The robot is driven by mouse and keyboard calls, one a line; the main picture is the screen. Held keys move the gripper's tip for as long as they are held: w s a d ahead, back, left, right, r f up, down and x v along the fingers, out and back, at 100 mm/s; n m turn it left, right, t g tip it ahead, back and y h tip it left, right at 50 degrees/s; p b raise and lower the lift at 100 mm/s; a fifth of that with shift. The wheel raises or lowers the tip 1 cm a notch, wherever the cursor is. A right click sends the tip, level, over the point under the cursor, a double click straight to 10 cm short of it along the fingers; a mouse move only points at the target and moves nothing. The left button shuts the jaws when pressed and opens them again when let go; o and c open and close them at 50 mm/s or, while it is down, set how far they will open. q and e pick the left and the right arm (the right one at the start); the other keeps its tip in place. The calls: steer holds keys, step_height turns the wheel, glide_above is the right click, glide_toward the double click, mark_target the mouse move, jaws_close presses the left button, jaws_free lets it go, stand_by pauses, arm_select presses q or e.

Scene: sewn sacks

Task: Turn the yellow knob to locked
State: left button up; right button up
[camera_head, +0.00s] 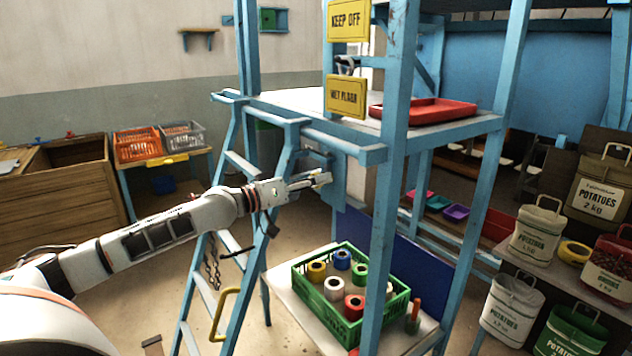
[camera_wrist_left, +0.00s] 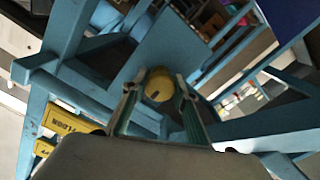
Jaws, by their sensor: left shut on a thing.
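The yellow knob (camera_wrist_left: 159,82) is round, with a small dark mark low on its face. In the left wrist view it sits on a flat blue panel (camera_wrist_left: 185,42), between the two fingertips. My left gripper (camera_head: 322,180) reaches in from the left to the blue panel (camera_head: 334,190) below the shelf in the head view. It is shut on the knob, and the fingers hide the knob there. No lock lettering is readable in either view. My right gripper is not in view.
Blue frame posts (camera_head: 392,160) and a blue stepladder (camera_head: 240,220) stand close around the arm. Below is a green crate (camera_head: 325,312) of coloured rolls. A red tray (camera_head: 425,109) lies on the shelf above. Potato sacks (camera_head: 537,232) stand at right. Bare floor lies left of the ladder.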

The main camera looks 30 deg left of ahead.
arm_select(q)
steer(key=o, duration=1.1)
steer(key=shift+v, duration=6)
steer(key=s+d+f+g+y, duration=0.1)
steer(key=s+d+f, duration=0.15)
steer(key=f, duration=0.85)
steer(key=s+d+f+m+g+y, duration=0.15)
steer(key=s+f, duration=0.25)
steer(key=f, duration=0.8)
steer(key=s+d+f+g+y, duration=0.1)
steer(key=s+d+f, duration=0.2)
steer(key=f, duration=0.8)
steer(key=s+d+f+m+g, duration=0.1)
steer(key=s+d+f, duration=0.3)
steer(key=d+f, duration=0.1)
steer(key=s+d+f+m+y, duration=0.1)
steer(key=s+d+f, duration=0.4)
steer(key=d, duration=0.2)
steer(key=s+d+f+m+g, duration=0.1)
steer(key=s+d+f, duration=0.4)
steer(key=d, duration=0.1)
steer(key=shift+s+d+m+g, duration=0.15)
steer(key=shift+s+m+g, duration=0.1)
steer(key=shift+g, duration=0.1)
